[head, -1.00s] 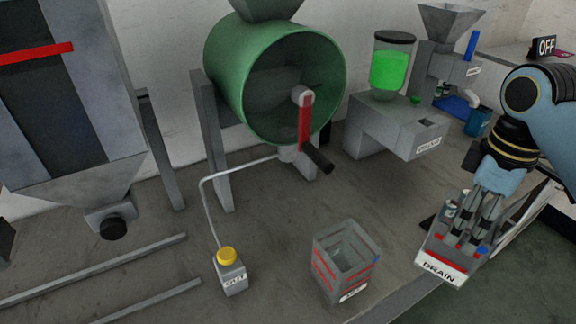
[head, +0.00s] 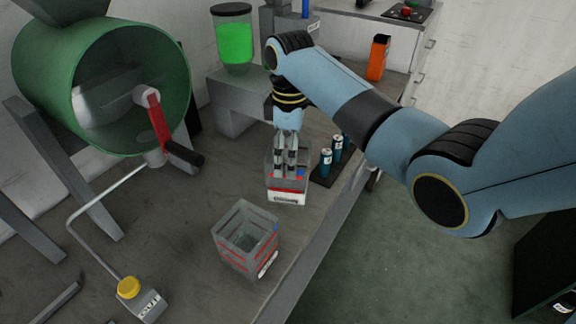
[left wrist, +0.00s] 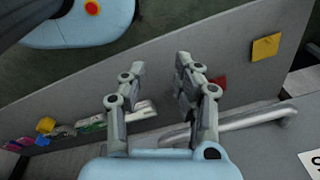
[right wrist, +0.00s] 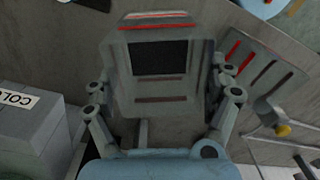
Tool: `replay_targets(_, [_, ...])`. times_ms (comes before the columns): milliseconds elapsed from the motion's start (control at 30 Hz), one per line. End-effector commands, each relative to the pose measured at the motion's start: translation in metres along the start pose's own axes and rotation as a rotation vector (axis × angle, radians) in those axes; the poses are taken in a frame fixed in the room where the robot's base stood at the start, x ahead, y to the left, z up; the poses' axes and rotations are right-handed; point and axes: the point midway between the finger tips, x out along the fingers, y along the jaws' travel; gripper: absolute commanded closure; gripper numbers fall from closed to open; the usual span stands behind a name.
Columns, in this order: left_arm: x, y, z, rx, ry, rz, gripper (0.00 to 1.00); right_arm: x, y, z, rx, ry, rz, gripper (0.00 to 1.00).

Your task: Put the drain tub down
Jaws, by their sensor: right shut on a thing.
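The drain tub (head: 288,197) is a small grey box with red marks and a white label, near the right edge of the bench in the head view. My right gripper (head: 288,173) is shut on it from above, with the fingers at its far side. In the right wrist view the drain tub (right wrist: 158,95) sits between the fingers. I cannot tell whether its underside touches the bench (head: 240,290). My left gripper (left wrist: 160,75) shows only in the left wrist view, with its fingers apart and nothing between them.
A second striped tub (head: 247,240) stands in front and to the left. Blue cylinders (head: 326,162) stand on a dark pad just right of the drain tub. A green drum with a red crank handle (head: 157,120) is at left. A grey dispenser (head: 235,105) stands behind.

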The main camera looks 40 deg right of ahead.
Motion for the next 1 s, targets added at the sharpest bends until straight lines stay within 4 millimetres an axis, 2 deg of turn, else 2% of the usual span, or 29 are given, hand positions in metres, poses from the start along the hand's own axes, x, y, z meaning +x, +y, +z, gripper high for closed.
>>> replay_targets(67, [0.000,0.000,0.002,0.000,-0.003,0.000,0.69,0.004,0.001,-0.002,-0.001,0.000,-0.002,0.71])
replay_targets(333, [-0.002,-0.001,0.008,0.001,-0.012,-0.001,0.69,0.039,0.002,-0.002,0.000,0.000,-0.001,0.71])
replay_targets(700, [-0.001,-0.002,0.009,0.001,-0.014,-0.002,0.69,0.043,0.002,-0.002,0.000,0.001,0.000,0.71])
replay_targets(733, [-0.002,-0.002,0.009,0.001,-0.014,-0.002,0.69,0.043,0.002,-0.002,0.000,0.000,0.000,0.10])
replay_targets(800, [-0.002,-0.002,0.009,0.001,-0.014,-0.002,0.69,0.043,0.002,-0.002,0.000,0.000,0.000,0.00])
replay_targets(1000, [-0.002,-0.002,0.009,0.001,-0.014,-0.002,0.69,0.043,0.002,-0.002,0.000,0.000,0.000,0.00])
